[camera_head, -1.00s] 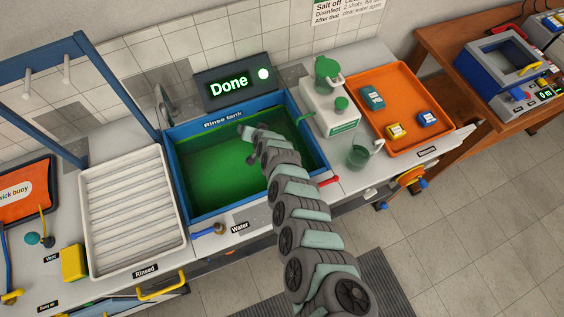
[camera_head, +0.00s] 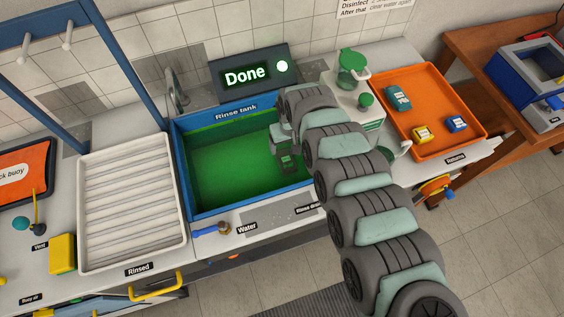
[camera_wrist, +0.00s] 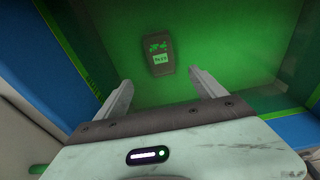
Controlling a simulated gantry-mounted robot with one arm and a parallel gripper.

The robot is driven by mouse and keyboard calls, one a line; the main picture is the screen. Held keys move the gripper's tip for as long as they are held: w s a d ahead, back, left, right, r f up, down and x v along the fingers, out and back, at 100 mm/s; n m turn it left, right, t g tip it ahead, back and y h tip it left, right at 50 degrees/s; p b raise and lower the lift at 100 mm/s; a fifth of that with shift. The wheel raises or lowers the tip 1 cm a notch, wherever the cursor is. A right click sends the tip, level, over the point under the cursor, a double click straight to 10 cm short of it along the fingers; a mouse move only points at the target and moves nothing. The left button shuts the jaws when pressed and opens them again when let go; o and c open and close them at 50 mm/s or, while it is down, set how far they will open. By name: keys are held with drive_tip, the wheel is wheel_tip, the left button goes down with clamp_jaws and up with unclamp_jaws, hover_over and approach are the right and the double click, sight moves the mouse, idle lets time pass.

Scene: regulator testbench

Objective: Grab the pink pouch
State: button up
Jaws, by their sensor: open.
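A small pouch (camera_wrist: 158,57) with a pale label lies in the green-lit Rinse tank (camera_head: 184,165). Under the green tint it looks grey-brown, so I cannot confirm that it is pink. I cannot make it out in the head view. My gripper (camera_head: 288,165) hangs over the right part of the tank, pointing down. In the wrist view my gripper (camera_wrist: 160,84) is open, its two fingers apart and empty. The pouch shows beyond the fingertips, roughly centred between them, with no visible contact.
Blue tank walls (camera_wrist: 58,50) surround the gripper. A white ribbed tray (camera_head: 130,255) stands left. A white-and-green dispenser (camera_head: 352,88) stands close right of my arm. Further right, an orange tray (camera_head: 437,140) holds teal, yellow and blue items. A "Done" display (camera_head: 248,74) stands behind.

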hover_over(286, 159)
wheel_tip(286, 159, down, 5)
drive_tip(key=shift+s+d+r, duration=0.1)
drive_tip(key=shift+d+r, duration=0.05)
drive_tip(key=f, duration=0.5)
drive_tip(key=shift+s+a, duration=0.1)
drive_tip(key=shift+a, duration=0.1)
drive_tip(key=shift+d+f, duration=0.1)
drive_tip(key=shift+f, duration=0.15)
drive_tip(key=shift+c, duration=0.4)
clamp_jaws()
